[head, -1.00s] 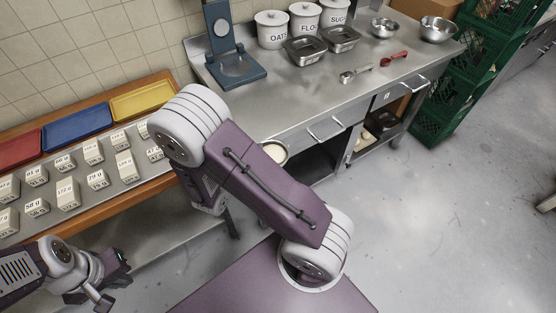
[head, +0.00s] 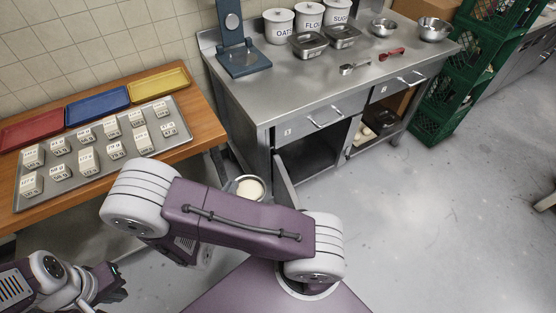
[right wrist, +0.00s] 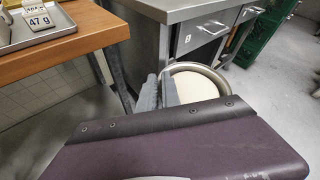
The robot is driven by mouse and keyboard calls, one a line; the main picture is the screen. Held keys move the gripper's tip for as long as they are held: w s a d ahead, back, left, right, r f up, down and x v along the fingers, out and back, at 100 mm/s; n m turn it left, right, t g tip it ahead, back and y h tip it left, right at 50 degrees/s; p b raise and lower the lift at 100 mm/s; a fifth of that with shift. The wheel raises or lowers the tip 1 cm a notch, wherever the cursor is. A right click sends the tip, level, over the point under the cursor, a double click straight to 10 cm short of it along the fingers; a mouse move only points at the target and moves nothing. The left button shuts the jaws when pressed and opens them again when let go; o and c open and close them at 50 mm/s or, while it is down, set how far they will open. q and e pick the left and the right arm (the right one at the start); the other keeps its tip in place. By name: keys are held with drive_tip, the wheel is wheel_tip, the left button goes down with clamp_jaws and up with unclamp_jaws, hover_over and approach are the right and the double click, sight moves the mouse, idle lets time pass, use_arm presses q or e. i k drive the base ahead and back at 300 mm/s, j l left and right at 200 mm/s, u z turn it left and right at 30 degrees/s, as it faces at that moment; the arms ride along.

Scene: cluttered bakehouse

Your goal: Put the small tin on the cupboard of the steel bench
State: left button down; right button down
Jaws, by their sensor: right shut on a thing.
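A small round steel tin (head: 249,187) with pale contents shows beyond my right arm in the head view. It also shows in the right wrist view (right wrist: 195,85), where my right gripper (right wrist: 160,92) is shut on its rim side. My forearm hides most of that gripper in the head view. The steel bench (head: 300,85) stands behind the tin. Its left cupboard (head: 308,158) is open and dark inside, with a door panel (head: 284,182) standing out towards me. My left gripper (head: 112,284) is at lower left, away from the tin; its jaw opening is unclear.
A wooden table (head: 205,125) at left bears a tray of weight blocks (head: 108,150) and coloured trays. The bench top holds a scale (head: 240,60), canisters, steel containers and scoops. Green crates (head: 450,100) stand at right. Floor (head: 420,220) at right is clear.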

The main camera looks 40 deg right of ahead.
sight(304, 160)
drive_tip(key=k+l+u, duration=0.15)
drive_tip(key=k, duration=0.4)
drive_tip(key=k+l+u, duration=0.15)
drive_tip(key=k, duration=0.45)
drive_tip(key=l+u, duration=0.1)
drive_tip(key=l, duration=0.6)
drive_tip(key=k+l+u, duration=0.1)
drive_tip(key=l, duration=0.6)
drive_tip(key=k+l+u, duration=0.15)
drive_tip(key=l, duration=0.6)
drive_tip(key=i+l, duration=0.1)
drive_tip(key=l, duration=0.25)
drive_tip(key=i+l+u, duration=0.1)
drive_tip(key=l, duration=0.3)
drive_tip(key=i+l, duration=0.1)
drive_tip(key=l, duration=0.25)
